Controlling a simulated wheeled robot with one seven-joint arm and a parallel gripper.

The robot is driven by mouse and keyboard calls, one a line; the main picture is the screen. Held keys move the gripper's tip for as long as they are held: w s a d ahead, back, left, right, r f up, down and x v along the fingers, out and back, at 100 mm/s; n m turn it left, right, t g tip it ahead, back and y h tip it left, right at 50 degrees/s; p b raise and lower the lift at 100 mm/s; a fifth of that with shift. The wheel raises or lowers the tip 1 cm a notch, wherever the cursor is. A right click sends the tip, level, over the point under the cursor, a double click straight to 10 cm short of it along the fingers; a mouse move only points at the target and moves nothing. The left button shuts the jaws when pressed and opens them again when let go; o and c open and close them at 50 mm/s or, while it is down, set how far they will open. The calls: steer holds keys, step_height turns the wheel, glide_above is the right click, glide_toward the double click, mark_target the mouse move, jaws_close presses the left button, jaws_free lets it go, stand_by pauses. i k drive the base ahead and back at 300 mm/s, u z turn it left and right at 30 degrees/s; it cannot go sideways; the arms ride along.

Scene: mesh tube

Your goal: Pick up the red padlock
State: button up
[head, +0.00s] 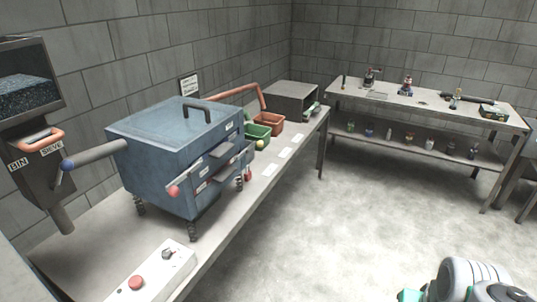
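A small red item (248,174) shows at the right side of the blue sieve machine (170,165), just above the long bench. It may be the red padlock, but it is too small for me to make out a shackle or tell whether it hangs or stands. Parts of my own arm, white and grey with teal pieces, show at the bottom right, over the floor and well apart from the bench. The fingers of my gripper cannot be made out there.
The long bench (225,235) bears a control box (150,272) with a red button, a green bin (256,134), an orange bin (292,134) and a grey box (291,99). A shelved table (428,104) stands at the back right. The floor (370,200) between is clear.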

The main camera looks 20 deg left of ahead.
mark_target(247, 176)
steer(key=i, duration=2.95)
steer(key=u, duration=4.45)
